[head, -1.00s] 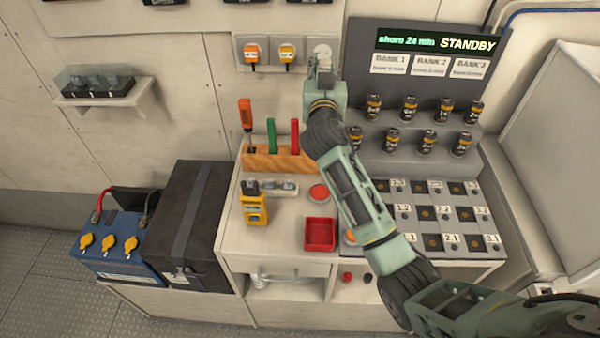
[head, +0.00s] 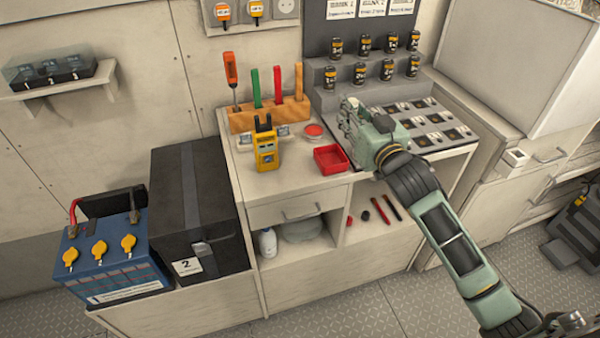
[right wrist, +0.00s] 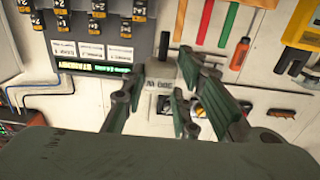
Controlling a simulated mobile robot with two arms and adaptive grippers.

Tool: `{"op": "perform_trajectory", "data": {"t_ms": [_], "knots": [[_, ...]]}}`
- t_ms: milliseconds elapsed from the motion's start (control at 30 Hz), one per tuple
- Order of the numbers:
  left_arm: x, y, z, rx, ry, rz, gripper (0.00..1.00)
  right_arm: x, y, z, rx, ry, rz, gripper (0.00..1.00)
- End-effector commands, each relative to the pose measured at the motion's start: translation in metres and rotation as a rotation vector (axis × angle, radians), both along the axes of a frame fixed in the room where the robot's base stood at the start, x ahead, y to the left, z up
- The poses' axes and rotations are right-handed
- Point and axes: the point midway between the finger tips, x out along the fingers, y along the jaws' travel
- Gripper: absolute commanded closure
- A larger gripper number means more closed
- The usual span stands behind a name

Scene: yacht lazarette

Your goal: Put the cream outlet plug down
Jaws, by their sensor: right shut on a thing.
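My right gripper (head: 350,112) is in the head view, over the right part of the worktop, between the red tray and the switch panel. In the right wrist view its fingers (right wrist: 162,108) are shut on a pale, cream-grey block with dark lettering, the outlet plug (right wrist: 160,74). My left gripper is not in view.
A red tray (head: 331,160), a yellow meter (head: 266,150), a red button (head: 314,131) and a wooden tool rack (head: 268,117) stand on the worktop (head: 285,181). The switch panel (head: 455,146) lies to the right. Bare worktop shows in front of the meter.

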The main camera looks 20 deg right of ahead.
Motion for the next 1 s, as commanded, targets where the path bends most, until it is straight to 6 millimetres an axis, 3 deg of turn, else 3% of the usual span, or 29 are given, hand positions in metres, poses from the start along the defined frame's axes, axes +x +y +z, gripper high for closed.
{"op": "perform_trajectory", "data": {"t_ms": [133,300,500,733,1000], "knots": [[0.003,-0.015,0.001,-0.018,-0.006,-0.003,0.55,0.006,0.017,-0.011,0.006,0.000,0.008,1.00],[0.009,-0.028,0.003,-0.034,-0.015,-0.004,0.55,0.021,0.053,-0.034,0.008,0.000,0.007,1.00],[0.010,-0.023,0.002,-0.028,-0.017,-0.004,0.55,0.037,0.091,-0.059,0.007,0.001,0.007,1.00],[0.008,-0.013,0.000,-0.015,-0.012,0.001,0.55,0.044,0.107,-0.072,0.000,0.000,0.005,1.00],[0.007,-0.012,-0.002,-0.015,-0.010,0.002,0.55,0.044,0.107,-0.108,0.002,0.001,0.006,1.00]]}}
